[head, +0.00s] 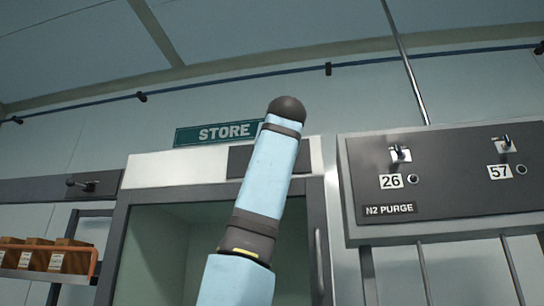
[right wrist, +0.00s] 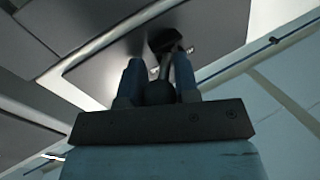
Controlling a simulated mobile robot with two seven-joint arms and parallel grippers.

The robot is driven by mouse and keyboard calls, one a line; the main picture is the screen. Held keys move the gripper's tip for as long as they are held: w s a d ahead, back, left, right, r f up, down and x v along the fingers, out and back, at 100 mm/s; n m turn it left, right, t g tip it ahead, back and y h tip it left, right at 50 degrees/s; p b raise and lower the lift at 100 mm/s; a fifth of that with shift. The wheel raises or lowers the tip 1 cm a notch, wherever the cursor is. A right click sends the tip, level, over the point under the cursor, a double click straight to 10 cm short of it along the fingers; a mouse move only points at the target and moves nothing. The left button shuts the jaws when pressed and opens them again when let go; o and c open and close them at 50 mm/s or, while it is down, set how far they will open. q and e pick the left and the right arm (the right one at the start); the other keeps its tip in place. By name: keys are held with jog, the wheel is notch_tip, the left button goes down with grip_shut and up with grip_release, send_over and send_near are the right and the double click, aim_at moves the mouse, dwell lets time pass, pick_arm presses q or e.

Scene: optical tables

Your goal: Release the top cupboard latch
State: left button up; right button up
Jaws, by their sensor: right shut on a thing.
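The cupboard (head: 140,170) under a green STORE sign (head: 192,136) has a pale top band with a dark plate (head: 239,160) on it. My raised blue arm covers the middle of that plate, so the latch itself is hidden in the head view. In the right wrist view, a dark latch lever (right wrist: 165,66) with a ball end stands out from a dark plate. My right gripper (right wrist: 158,78) is shut on the lever, with its blue fingers on either side and the ball between them. My left gripper is in neither view.
An N2 PURGE panel (head: 465,200) with two small switches, 26 and 57, juts out at the right. A dark panel (head: 40,190) with a lever is at the left, above a shelf of brown boxes (head: 70,260). A blue pipe (head: 240,80) crosses the wall above.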

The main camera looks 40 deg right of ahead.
dwell(0.3)
jog(key=o, duration=0.9)
jog(key=shift+d, duration=0.1)
jog(key=shift+s, duration=0.1)
jog(key=shift+s+a, duration=0.2)
jog(key=b+v, duration=0.4)
jog(key=v, duration=0.9)
jog(key=shift+s, duration=0.15)
